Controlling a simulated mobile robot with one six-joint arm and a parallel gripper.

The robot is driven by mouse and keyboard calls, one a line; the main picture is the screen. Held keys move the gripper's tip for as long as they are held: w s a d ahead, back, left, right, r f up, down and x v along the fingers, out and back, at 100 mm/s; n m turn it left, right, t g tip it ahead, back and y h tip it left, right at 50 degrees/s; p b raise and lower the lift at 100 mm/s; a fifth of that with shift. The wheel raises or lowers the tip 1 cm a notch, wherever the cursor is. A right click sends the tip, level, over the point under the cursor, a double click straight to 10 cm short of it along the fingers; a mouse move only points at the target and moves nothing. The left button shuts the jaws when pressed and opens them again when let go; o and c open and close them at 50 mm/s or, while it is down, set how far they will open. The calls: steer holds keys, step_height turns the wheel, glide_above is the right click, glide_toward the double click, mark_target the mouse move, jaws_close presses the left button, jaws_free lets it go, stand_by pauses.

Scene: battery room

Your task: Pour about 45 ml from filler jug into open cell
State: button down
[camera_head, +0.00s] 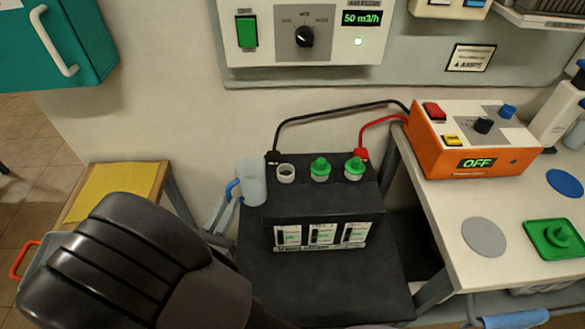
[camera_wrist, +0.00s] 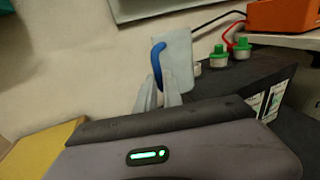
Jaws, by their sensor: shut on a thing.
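The filler jug (camera_head: 252,182) is pale grey-blue with a blue handle and looks close to upright in the head view. My gripper (camera_head: 230,197) is shut on its handle, on the jug's left side. The jug and my gripper fingers also show in the wrist view, the jug (camera_wrist: 178,60) above the fingers (camera_wrist: 162,90). The black battery (camera_head: 325,212) is just right of the jug. Its open cell (camera_head: 286,173) is the leftmost, a pale uncapped ring right beside the jug. I cannot tell whether the jug touches the battery. The liquid inside is not visible.
Two green-capped cells (camera_head: 320,169) sit right of the open cell. Black and red leads (camera_head: 375,128) run from the battery to the orange charger (camera_head: 470,140), which reads OFF. A yellow-topped stand (camera_head: 115,190) is at left.

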mark_target(239, 183)
steer(key=shift+w, duration=0.1)
steer(key=w+d+r+g, duration=0.1)
steer(key=r+m+g+y, duration=0.1)
steer(key=r+g, duration=0.1)
steer(key=w+d+r+m+g+y, duration=0.1)
steer(key=shift+w+d+r, duration=0.3)
steer(key=shift+d, duration=0.05)
steer(key=shift+w+d+r+m+g+y, duration=0.15)
steer(key=shift+w+d+g+y, duration=0.2)
steer(key=shift+w+d+g, duration=0.15)
steer(key=shift+w+d+r+m+g+y, duration=0.15)
steer(key=shift+w+d+g+y, duration=0.2)
steer(key=shift+g, duration=0.25)
steer(key=shift+w+d+r+m+g+y, duration=0.1)
steer(key=shift+w+d+m+g+y, duration=0.1)
steer(key=shift+w+g+y, duration=0.25)
steer(key=shift+w+d+r+m+g+y, duration=0.1)
steer(key=shift+d+m+g+y, duration=0.15)
steer(key=shift+g, duration=0.3)
steer(key=shift+w+d+r+m+g+y, duration=0.15)
steer(key=shift+w+d+m+g+y, duration=0.15)
steer(key=shift+w+g+y, duration=0.35)
steer(key=shift+d+r+g+p, duration=0.35)
steer(key=shift+r+p, duration=0.1)
steer(key=shift+p, duration=1)
steer(key=shift+a+f, duration=0.1)
steer(key=shift+a, duration=0.05)
steer(key=shift+s+a+y, duration=0.1)
steer(key=shift+y, duration=0.15)
